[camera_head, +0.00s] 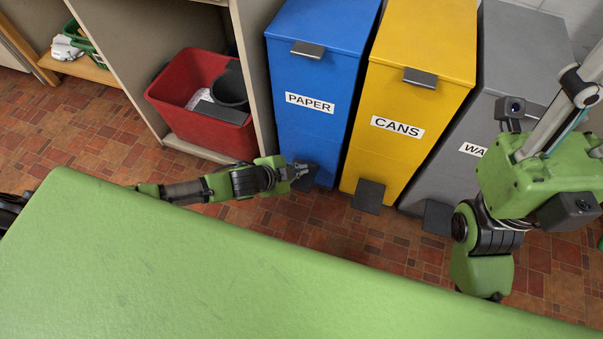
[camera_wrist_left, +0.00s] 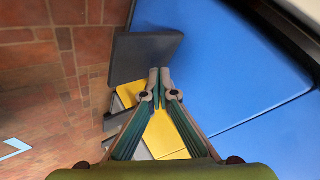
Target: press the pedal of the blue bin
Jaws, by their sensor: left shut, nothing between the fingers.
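The blue bin (camera_head: 322,85) labelled PAPER stands upright against the wall in the head view. Its dark pedal (camera_head: 308,177) sticks out at the foot of its front, partly hidden by my left gripper (camera_head: 302,170). In the left wrist view the blue front (camera_wrist_left: 225,70) fills the right side and the dark pedal plate (camera_wrist_left: 143,57) is just beyond the fingertips. My left gripper (camera_wrist_left: 160,72) is shut and empty, its tips at or very near the pedal; I cannot tell whether they touch. My right arm is raised at the right; its fingers are not visible.
A yellow bin (camera_head: 415,75) labelled CANS with its own pedal (camera_head: 369,196) and a grey bin (camera_head: 520,60) stand to the right. A red tub (camera_head: 205,130) sits on a low shelf at left. Tiled floor is clear in front of the bins.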

